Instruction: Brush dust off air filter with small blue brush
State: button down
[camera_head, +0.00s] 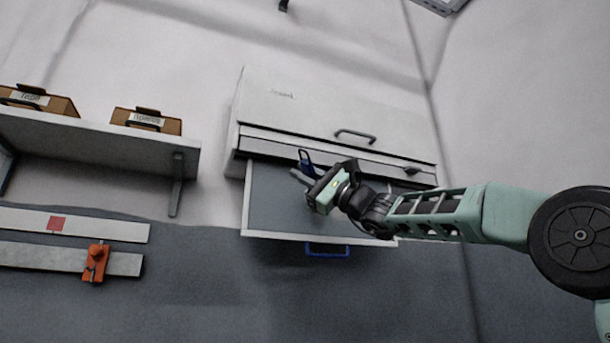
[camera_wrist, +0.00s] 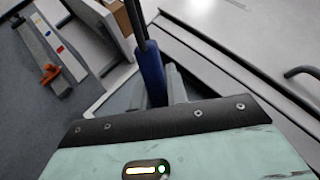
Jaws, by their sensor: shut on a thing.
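My gripper (camera_head: 303,175) is shut on the small blue brush (camera_head: 306,163), over the left part of a pulled-out drawer. In the wrist view the brush's blue part (camera_wrist: 151,72) stands between the fingers, with a dark rod running up from it; its bristles cannot be made out. The drawer (camera_head: 246,205) has a white rim, a grey inside and a blue handle (camera_head: 328,252) at its front. I cannot tell whether the air filter is this grey panel or lies in the drawer. Any dust is too small to tell. My gripper and arm hide part of the drawer.
A white cabinet (camera_head: 330,115) with a dark handle stands above the drawer. At left, a shelf (camera_head: 100,142) carries two labelled brown boxes (camera_head: 146,121). Below it are two pale bars (camera_head: 75,224) with an orange clamp (camera_head: 96,262). The wall between shelf and drawer is free.

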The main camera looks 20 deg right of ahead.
jog(key=shift+d, duration=0.1)
jog(key=shift+d+r, duration=0.15)
jog(key=shift+d, duration=1.25)
jog(key=d, duration=0.2)
jog(key=shift+w+d, duration=0.25)
jog(key=shift+d, duration=0.15)
jog(key=shift+d, duration=0.1)
jog(key=d, duration=0.3)
jog(key=shift+b, duration=0.4)
